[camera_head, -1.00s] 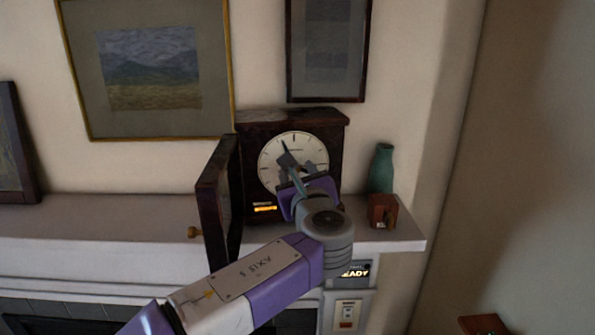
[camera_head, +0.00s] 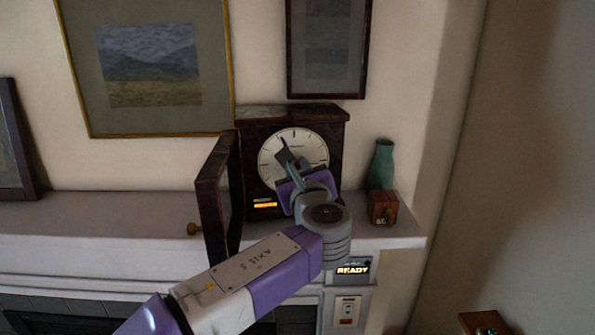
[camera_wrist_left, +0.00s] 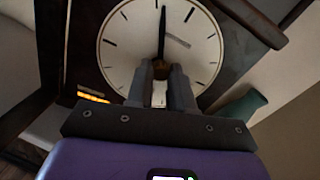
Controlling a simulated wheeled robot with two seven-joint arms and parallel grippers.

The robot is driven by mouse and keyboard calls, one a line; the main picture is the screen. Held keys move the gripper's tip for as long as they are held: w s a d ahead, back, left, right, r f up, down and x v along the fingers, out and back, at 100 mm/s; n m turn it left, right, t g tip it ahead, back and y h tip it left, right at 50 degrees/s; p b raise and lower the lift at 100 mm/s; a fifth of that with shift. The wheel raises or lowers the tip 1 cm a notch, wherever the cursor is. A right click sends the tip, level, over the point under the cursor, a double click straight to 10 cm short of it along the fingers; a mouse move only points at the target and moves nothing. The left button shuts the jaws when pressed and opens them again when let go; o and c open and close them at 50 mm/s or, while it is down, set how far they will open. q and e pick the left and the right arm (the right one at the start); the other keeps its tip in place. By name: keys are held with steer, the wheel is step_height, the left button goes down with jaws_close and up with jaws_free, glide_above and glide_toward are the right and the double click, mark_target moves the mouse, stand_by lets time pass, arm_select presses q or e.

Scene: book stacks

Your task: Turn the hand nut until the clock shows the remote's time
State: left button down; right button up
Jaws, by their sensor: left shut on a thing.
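The dark wooden clock (camera_head: 250,160) stands on the mantel with its glazed door (camera_head: 217,195) swung open to the left. Its white dial (camera_head: 310,142) is partly hidden by my left gripper (camera_head: 288,158) in the head view. In the left wrist view the clock dial (camera_wrist_left: 120,50) shows a long dark hand and a shorter grey one. My left gripper (camera_wrist_left: 161,82) is shut on the brass hand nut (camera_wrist_left: 161,70) at the dial's centre. An orange lit strip (camera_head: 265,206) glows low on the clock's front; its text is too small to read. I see no remote that I can identify.
A green vase (camera_head: 381,166) and a small wooden box (camera_head: 383,208) stand to the right of the clock on the mantel (camera_head: 110,215). Framed pictures hang behind. A panel reading READY (camera_head: 353,269) is below the mantel shelf.

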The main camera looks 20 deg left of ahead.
arm_select(q)
steer(key=n+b, duration=1.2)
steer(key=n, duration=1)
steer(key=shift+f+n+b, duration=0.1)
steer(key=shift+n+b, duration=0.2)
steer(key=shift+n, duration=0.3)
steer(key=c, duration=1)
jaws_free()
steer(key=b+v, duration=0.1)
steer(key=v, duration=0.6)
steer(key=shift+s+b, duration=0.3)
steer(key=shift+b, duration=0.1)
steer(key=shift+d, duration=0.15)
